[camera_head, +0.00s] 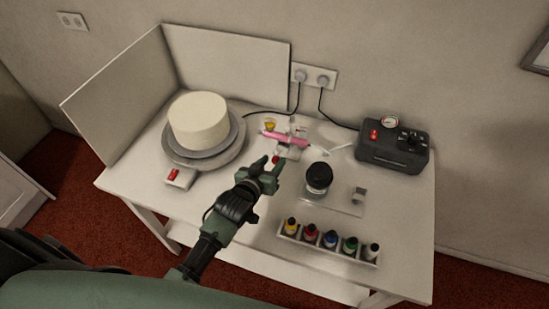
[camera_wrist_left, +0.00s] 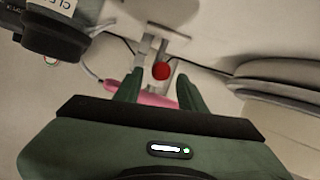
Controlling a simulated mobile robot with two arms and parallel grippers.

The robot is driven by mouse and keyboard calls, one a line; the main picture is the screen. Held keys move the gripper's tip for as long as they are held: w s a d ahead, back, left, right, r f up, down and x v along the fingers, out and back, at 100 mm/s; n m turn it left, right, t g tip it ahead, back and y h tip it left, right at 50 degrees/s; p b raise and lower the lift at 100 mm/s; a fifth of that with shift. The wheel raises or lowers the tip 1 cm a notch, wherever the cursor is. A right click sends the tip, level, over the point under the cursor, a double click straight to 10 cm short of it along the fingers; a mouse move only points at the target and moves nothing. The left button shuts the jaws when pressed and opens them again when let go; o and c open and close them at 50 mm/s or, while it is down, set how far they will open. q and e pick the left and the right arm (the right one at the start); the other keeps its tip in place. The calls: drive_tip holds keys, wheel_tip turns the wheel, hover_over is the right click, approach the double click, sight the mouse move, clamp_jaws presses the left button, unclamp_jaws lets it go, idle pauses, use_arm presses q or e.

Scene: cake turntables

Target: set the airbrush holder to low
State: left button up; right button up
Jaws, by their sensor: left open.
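The airbrush holder (camera_head: 291,154) stands near the middle of the table, with a pink airbrush (camera_head: 285,138) lying across its top. A red knob (camera_head: 275,159) shows at its front, beside my fingertips. My left gripper (camera_head: 271,164) is open and reaches toward the holder from the front. In the left wrist view, the red knob (camera_wrist_left: 160,71) appears between the two fingertips (camera_wrist_left: 160,82), and the pink airbrush (camera_wrist_left: 148,101) shows behind the fingers. I cannot tell whether the fingers touch the knob. The fingers and airbrush hide part of the holder. My right gripper is not in view.
A white cake (camera_head: 198,120) sits on a grey turntable (camera_head: 206,158) at the left, with a red-switched box (camera_head: 180,178) before it. A black-lidded jar (camera_head: 319,178) is close on the gripper's right. A compressor (camera_head: 392,150) and a bottle rack (camera_head: 327,251) stand farther right.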

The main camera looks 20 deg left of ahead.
use_arm(q)
drive_tip(key=shift+x, duration=1.15)
clamp_jaws()
idle(0.6)
